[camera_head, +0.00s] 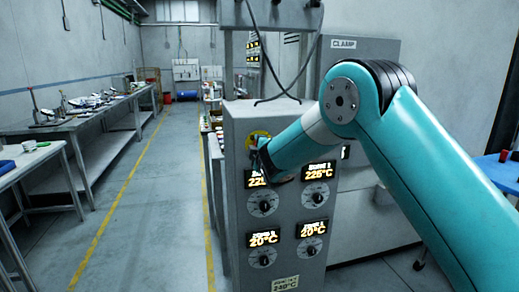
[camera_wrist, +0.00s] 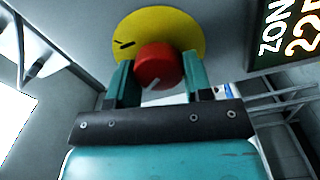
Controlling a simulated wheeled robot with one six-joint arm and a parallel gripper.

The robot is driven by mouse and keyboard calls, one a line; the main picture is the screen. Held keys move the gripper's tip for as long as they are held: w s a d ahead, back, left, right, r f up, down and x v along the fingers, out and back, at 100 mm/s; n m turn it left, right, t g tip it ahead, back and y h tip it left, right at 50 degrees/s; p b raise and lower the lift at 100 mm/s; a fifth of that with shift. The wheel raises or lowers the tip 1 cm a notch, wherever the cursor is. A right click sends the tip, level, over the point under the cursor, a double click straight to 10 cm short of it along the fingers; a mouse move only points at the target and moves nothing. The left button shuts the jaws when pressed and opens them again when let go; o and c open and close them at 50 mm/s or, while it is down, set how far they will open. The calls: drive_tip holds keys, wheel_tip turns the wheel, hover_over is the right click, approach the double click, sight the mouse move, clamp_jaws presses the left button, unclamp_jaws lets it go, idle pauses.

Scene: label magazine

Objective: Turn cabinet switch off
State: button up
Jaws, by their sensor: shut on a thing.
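The cabinet switch is a red round knob (camera_wrist: 158,65) on a yellow disc (camera_wrist: 185,28), seen in the wrist view. In the head view, the yellow disc (camera_head: 257,137) shows at the upper left of the grey cabinet's front (camera_head: 233,185). There my wrist and gripper (camera_head: 262,158) reach to it and hide the knob.
Below the switch, the cabinet carries lit zone displays (camera_head: 263,238) reading 20°C and about 225°C, with dials (camera_head: 263,203). A grey clamp machine (camera_head: 360,50) stands behind. A long workbench (camera_head: 85,125) runs along the left. The floor aisle (camera_head: 150,200) is clear.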

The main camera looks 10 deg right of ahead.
drive_tip(key=shift+a+n, duration=0.1)
drive_tip(key=shift+n, duration=1)
drive_tip(key=shift+f, duration=0.1)
drive_tip(key=o, duration=0.9)
drive_tip(key=shift+c, duration=0.2)
drive_tip(key=shift+s, duration=0.1)
drive_tip(key=s+b, duration=0.6)
drive_tip(key=s, duration=1.1)
drive_tip(key=shift+b, duration=0.4)
